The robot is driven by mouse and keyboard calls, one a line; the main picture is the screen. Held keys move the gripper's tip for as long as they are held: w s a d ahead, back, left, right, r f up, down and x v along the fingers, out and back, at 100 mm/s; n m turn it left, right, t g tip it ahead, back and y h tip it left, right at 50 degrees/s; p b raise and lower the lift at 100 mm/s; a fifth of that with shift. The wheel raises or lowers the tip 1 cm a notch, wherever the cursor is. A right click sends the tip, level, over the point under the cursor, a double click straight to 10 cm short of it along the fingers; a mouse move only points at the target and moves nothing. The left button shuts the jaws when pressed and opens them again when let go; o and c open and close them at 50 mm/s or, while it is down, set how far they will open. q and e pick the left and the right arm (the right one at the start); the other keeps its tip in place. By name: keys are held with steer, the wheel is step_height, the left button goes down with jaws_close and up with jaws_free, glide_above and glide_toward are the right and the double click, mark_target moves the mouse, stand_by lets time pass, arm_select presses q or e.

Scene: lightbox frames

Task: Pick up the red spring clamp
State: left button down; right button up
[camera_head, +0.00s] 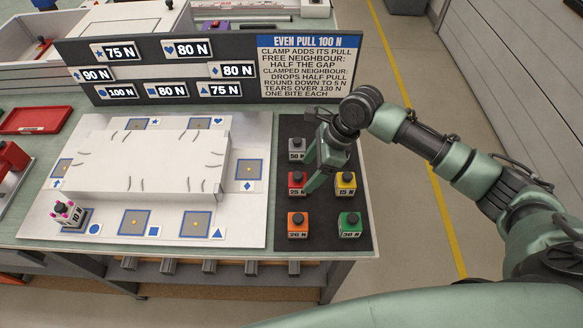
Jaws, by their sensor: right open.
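The red spring clamp (296,178), a small block with a dark knob and a label that seems to read 25 N, stands on the black mat (322,237) at the right of the bench. My right gripper (308,180) is open, low over the mat and at the right side of the red clamp. Its fingers cover part of the clamp's right edge, and I cannot tell whether they touch it. My left gripper is not in view.
Grey (297,156), yellow (346,190), orange (298,232) and green (349,231) clamps share the mat. A sign panel (130,55) stands behind.

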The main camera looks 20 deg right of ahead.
mark_target(302, 176)
steer(key=shift+w+f, duration=0.15)
steer(key=shift+w, duration=0.25)
steer(key=shift+w+a+f, duration=0.1)
steer(key=shift+a+f, duration=0.05)
steer(key=shift+f, duration=0.05)
steer(key=p+x, duration=0.1)
steer(key=x, duration=0.2)
steer(key=shift+s+a+f+p, duration=0.15)
steer(key=shift+s+a+p, duration=0.1)
steer(key=shift+s+p, duration=0.05)
steer(key=x, duration=0.2)
steer(key=shift+w+f, duration=0.25)
steer(key=shift+f, duration=0.1)
steer(key=shift+a+f, duration=0.1)
steer(key=shift+f, duration=0.25)
jaws_close()
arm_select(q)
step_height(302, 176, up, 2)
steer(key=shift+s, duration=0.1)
arm_select(e)
steer(key=shift+r, duration=0.1)
